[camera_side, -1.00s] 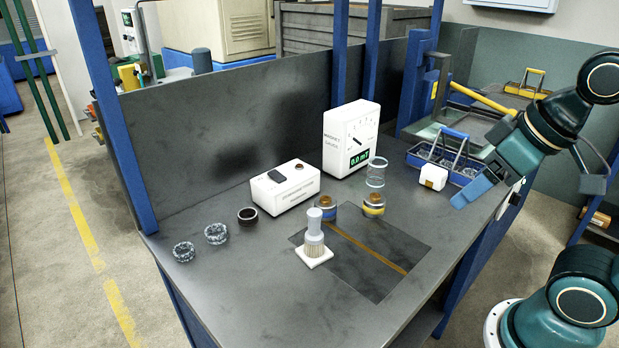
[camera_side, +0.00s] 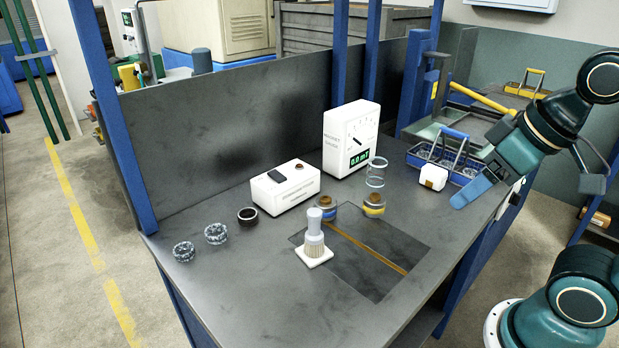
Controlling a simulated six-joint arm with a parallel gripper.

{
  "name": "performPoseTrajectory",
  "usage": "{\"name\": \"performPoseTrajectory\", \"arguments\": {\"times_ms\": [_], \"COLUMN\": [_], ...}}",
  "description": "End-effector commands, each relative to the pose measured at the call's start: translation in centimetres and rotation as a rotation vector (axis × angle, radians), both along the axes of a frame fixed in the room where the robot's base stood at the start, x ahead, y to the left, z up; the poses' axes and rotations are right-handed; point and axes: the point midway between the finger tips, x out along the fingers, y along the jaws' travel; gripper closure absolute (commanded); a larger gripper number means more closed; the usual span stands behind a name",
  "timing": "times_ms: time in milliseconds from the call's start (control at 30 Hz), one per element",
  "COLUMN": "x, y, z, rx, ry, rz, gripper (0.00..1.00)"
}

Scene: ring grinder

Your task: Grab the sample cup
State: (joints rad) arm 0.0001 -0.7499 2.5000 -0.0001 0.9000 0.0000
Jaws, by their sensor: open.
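A clear, open cup (camera_side: 376,173) stands upright on the grey bench, in front of the white gauge box. Two short containers with brown tops stand nearby, one with a blue band (camera_side: 325,209) and one with a yellow band (camera_side: 373,205). I cannot tell for sure which of these is the sample cup. My gripper (camera_side: 526,193) is at the right, over the bench's right edge. Its blue finger and grey finger are wide apart with nothing between them. It is well to the right of the cups and touches none of them.
A brush (camera_side: 314,232) stands on a white pad. The white gauge box (camera_side: 351,140) and a low white box (camera_side: 285,187) stand behind. A blue basket (camera_side: 443,155) and small white block (camera_side: 433,177) are near my gripper. Speckled rings lie left. The front bench is clear.

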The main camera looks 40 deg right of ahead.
Motion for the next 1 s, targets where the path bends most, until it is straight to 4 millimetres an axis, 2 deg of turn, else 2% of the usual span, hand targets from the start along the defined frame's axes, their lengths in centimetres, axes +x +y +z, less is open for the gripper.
{"name": "performPoseTrajectory", "arguments": {"times_ms": [167,367,567,700,1000], "x": [0.2,1.8,5.1,8.0,14.4], "y": [-0.1,-0.5,-1.4,-2.5,-5.3], "z": [0.2,1.2,2.8,3.9,4.7], "rx": [-0.006,-0.038,-0.101,-0.149,-0.232], "ry": [0.003,0.026,0.070,0.107,0.189], "rz": [0.006,0.052,0.147,0.231,0.418], "gripper": [0.24,0.24,0.24,0.24,0.24]}}
